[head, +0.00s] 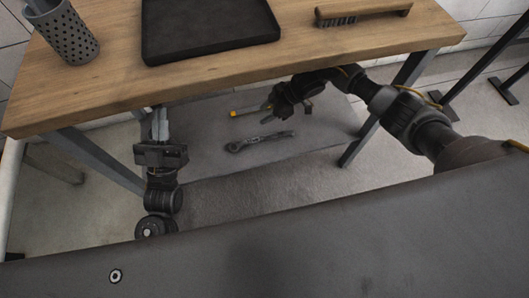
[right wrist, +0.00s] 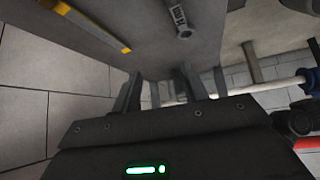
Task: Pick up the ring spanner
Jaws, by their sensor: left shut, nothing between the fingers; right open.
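The ring spanner (head: 260,141) is a grey metal tool lying flat on a grey surface (head: 215,160) below the wooden table. One end of the spanner (right wrist: 180,22) shows at the top of the right wrist view, beyond the fingers. My right gripper (head: 286,112) is open and empty, beside the spanner on its far side, apart from it. Its two spread fingers also show in the right wrist view (right wrist: 160,92). My left gripper (head: 160,122) is shut and empty, pointing away from me near the table's front edge, left of the spanner.
A yellow-ended tool (head: 241,112) lies behind the spanner; its yellow part also shows in the right wrist view (right wrist: 95,25). The wooden table (head: 110,85) overhangs, bearing a black tray (head: 205,50), a brush (head: 362,9) and a perforated cup (head: 62,35). Table legs (head: 95,160) stand either side.

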